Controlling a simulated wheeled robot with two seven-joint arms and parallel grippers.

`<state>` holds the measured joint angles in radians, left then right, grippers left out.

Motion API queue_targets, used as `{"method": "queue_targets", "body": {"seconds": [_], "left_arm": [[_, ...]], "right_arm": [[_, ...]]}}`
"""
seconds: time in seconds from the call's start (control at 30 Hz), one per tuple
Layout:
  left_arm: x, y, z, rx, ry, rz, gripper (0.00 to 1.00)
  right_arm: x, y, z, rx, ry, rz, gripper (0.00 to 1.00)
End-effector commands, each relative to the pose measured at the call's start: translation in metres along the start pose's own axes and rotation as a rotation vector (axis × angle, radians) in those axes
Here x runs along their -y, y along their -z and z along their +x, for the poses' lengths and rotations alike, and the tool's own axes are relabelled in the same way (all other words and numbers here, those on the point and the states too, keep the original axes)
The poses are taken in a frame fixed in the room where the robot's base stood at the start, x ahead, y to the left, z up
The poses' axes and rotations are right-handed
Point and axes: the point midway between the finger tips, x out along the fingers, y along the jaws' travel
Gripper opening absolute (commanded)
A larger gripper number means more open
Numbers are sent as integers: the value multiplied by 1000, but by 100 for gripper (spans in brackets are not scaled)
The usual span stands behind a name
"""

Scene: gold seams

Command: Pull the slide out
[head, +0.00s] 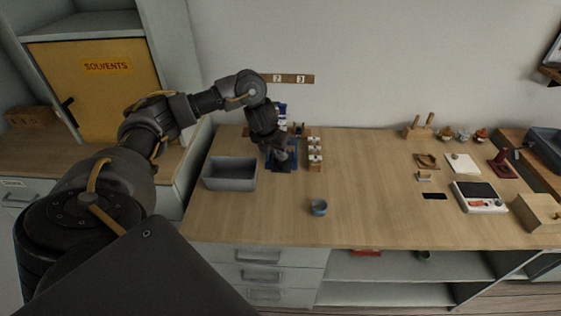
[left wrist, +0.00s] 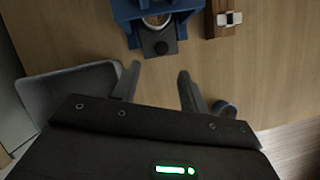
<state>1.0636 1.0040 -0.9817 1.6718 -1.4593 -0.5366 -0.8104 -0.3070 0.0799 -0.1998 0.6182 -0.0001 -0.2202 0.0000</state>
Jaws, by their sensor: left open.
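The slide (left wrist: 161,42) is a dark plate with a round dark knob, at the top of the left wrist view. It sticks out of the front of a blue device (left wrist: 128,11), with a round copper-coloured thing just behind the knob. In the head view the blue device (head: 291,160) stands on the bench, largely hidden behind my left gripper (head: 281,158). In the left wrist view my left gripper (left wrist: 157,80) is open and empty. Its fingertips are apart and just short of the knob, not touching it. My right gripper is not in view.
A grey bin (head: 229,187) stands left of the device, and a wooden rack (head: 314,152) with white-topped pieces close to its right. A small grey cup (head: 318,208) stands nearer the front. The bench (head: 375,205) is clear right of the cup; a scale (head: 480,198) stands farther right.

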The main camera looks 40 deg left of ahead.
Motion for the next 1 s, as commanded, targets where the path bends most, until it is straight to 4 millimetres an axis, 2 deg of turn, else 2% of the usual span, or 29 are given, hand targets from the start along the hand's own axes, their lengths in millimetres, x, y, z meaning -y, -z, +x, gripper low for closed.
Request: {"method": "queue_targets", "body": {"seconds": [0.03,0.13,0.2,0.4,0.6,0.83,0.87,1.0], "left_arm": [[2,3,17,-4,3,-1,44],[2,4,36,-5,3,-1,44],[2,1,44,-5,2,-1,44],[4,-1,71,-2,3,2,44],[4,-1,82,0,3,4,44],[4,-1,83,1,3,4,44],[4,-1,83,1,3,4,42],[4,-1,82,1,3,4,24]], "right_arm": [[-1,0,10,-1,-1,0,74],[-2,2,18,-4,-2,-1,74],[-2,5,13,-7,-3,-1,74],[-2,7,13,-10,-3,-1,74],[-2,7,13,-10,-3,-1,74],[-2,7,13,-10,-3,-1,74],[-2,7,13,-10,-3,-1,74],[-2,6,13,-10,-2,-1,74]]}}
